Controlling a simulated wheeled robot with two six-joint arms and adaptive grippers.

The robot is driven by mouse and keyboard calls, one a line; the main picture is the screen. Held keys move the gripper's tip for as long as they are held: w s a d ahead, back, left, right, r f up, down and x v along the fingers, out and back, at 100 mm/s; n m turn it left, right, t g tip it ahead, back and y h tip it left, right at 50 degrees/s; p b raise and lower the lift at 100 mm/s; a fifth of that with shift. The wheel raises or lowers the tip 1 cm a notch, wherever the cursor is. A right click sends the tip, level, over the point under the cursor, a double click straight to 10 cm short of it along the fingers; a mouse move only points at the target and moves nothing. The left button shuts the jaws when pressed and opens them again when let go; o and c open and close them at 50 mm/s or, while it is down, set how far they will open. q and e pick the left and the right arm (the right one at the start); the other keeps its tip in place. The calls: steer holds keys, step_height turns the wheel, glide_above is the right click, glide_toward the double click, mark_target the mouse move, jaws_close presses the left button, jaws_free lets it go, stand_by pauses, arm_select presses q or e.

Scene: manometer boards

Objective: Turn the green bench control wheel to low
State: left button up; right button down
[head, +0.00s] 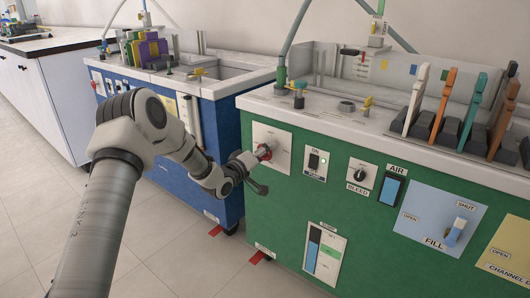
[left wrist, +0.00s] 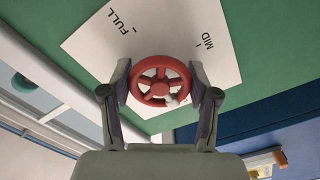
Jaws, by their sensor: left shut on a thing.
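The green bench (head: 320,215) has a white dial plate (head: 271,142) at the left of its front panel. A red control wheel (head: 265,153) is on this plate. In the left wrist view the red spoked wheel (left wrist: 160,72) sits between the fingers of my left gripper (left wrist: 163,90), which is shut on its rim from both sides. A small pale mark shows low on the wheel. The plate (left wrist: 100,38) there shows the words FULL and MID; a LOW label is not visible. My left gripper (head: 252,163) partly covers the wheel in the head view. My right gripper is not in view.
Right of the wheel are an ON switch (head: 315,163), a BLEED knob (head: 359,175), an AIR indicator (head: 389,189) and a FILL switch (head: 454,232). A blue bench (head: 222,130) stands close on the left. The tiled floor (head: 190,260) in front is clear.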

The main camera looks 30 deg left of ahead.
arm_select(q)
steer(key=shift+r, duration=0.1)
steer(key=o, duration=1.2)
steer(key=shift+w, duration=0.1)
steer(key=s, duration=0.8)
steer(key=s+a, duration=0.1)
steer(key=s, duration=0.3)
